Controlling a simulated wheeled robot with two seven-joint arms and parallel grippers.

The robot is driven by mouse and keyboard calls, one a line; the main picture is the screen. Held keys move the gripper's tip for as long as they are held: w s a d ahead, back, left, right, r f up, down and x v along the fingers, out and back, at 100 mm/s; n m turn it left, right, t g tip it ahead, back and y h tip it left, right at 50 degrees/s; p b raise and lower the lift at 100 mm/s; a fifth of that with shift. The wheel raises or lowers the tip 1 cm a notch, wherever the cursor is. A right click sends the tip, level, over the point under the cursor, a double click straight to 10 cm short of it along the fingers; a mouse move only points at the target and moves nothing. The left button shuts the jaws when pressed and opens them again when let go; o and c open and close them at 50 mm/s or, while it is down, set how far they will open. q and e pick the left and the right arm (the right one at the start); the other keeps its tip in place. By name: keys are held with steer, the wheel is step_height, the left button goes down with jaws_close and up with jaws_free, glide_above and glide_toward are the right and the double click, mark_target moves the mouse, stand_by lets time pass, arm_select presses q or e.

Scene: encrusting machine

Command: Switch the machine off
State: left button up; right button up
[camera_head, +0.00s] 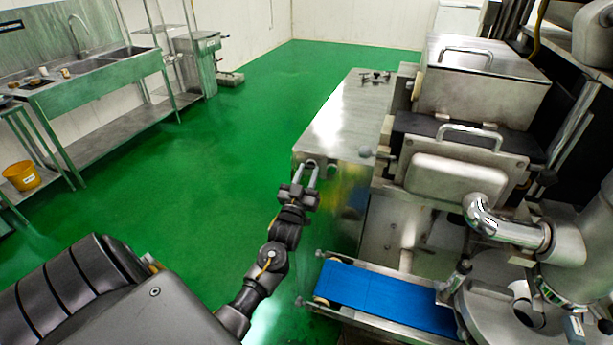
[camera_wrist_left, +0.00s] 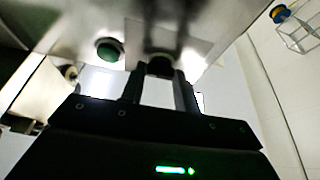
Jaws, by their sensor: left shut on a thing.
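The encrusting machine (camera_head: 345,115) stands on the right in the head view, a steel body with a long flat top. My left gripper (camera_head: 310,168) reaches its near end face, fingers pointing at the panel. In the left wrist view a dark round knob (camera_wrist_left: 160,65) on the steel panel sits between the tips of my left gripper (camera_wrist_left: 160,82), which is shut on it. A green button (camera_wrist_left: 109,50) is on the same panel to the left of the knob, apart from the fingers. The knob's setting cannot be read. My right gripper is not in view.
A blue conveyor belt (camera_head: 385,297) runs low at the machine's front, right of my left arm. Steel hoppers with handled lids (camera_head: 490,75) rise at the right. A sink bench (camera_head: 95,85) and a yellow bucket (camera_head: 21,176) stand at the left. The green floor (camera_head: 235,130) between is clear.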

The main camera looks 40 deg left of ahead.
arm_select(q)
steer(key=n+y, duration=0.1)
steer(key=n, duration=0.1)
steer(key=n+g+y, duration=0.1)
steer(key=n, duration=0.1)
steer(key=n+y, duration=0.1)
steer(key=n, duration=0.1)
steer(key=shift+w+d+n+g, duration=0.1)
steer(key=shift+d+n+g, duration=0.2)
steer(key=shift+g, duration=0.1)
steer(key=shift+n+g+y, duration=0.7)
steer(key=shift+n, duration=1.6)
steer(key=o, duration=1)
steer(key=shift+r, duration=0.1)
